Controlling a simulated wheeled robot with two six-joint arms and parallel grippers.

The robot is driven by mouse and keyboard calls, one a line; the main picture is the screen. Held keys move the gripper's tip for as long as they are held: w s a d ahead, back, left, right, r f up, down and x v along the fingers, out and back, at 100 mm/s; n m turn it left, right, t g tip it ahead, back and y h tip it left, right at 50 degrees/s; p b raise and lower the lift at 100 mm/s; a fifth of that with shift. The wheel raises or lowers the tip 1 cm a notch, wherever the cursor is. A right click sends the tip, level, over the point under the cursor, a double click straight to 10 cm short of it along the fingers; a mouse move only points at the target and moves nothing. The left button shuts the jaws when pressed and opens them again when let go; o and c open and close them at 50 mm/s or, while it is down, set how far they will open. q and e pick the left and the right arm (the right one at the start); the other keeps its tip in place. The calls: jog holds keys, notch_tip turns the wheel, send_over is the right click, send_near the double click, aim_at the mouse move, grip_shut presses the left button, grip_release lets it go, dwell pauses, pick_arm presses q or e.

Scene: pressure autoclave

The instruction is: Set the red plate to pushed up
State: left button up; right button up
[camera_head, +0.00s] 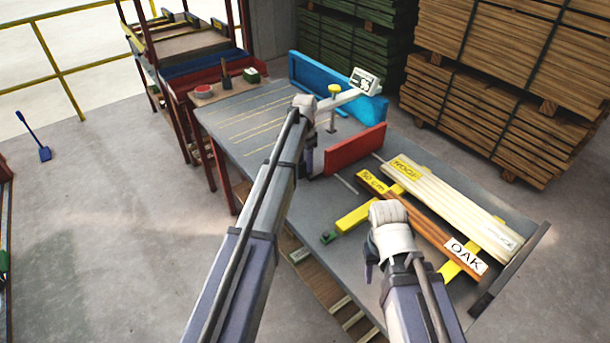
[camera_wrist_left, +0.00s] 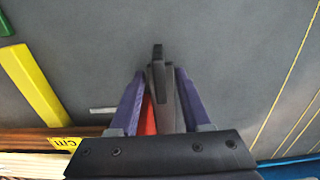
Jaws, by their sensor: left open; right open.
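The red plate (camera_head: 355,148) stands upright on the grey table (camera_head: 232,110), near its middle. My left gripper (camera_head: 309,168) is at the left end of the red plate, pointing down, with its fingers partly hidden by my arm. In the left wrist view its two purple fingers (camera_wrist_left: 160,72) are open, with a dark grey upright part (camera_wrist_left: 158,68) and a strip of the red plate (camera_wrist_left: 150,120) showing between them. I cannot tell whether they touch. My right gripper (camera_head: 369,268) is open beside the front table edge, mostly hidden by my wrist.
A blue fence (camera_head: 310,75) and a small display (camera_head: 364,82) stand at the table's back. Pale boards (camera_head: 445,195) and a brown board labelled OAK (camera_head: 420,215) lie across yellow bars (camera_head: 355,216) at right.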

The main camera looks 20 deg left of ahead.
aim_at(305, 176)
pick_arm(q)
notch_tip(305, 176, down, 4)
jog(key=shift+r+b, duration=0.25)
jog(key=shift+b, duration=1)
pick_arm(e)
notch_tip(305, 176, down, 4)
jog(key=shift+r, duration=0.2)
jog(key=shift+r, duration=0.1)
pick_arm(q)
grip_shut()
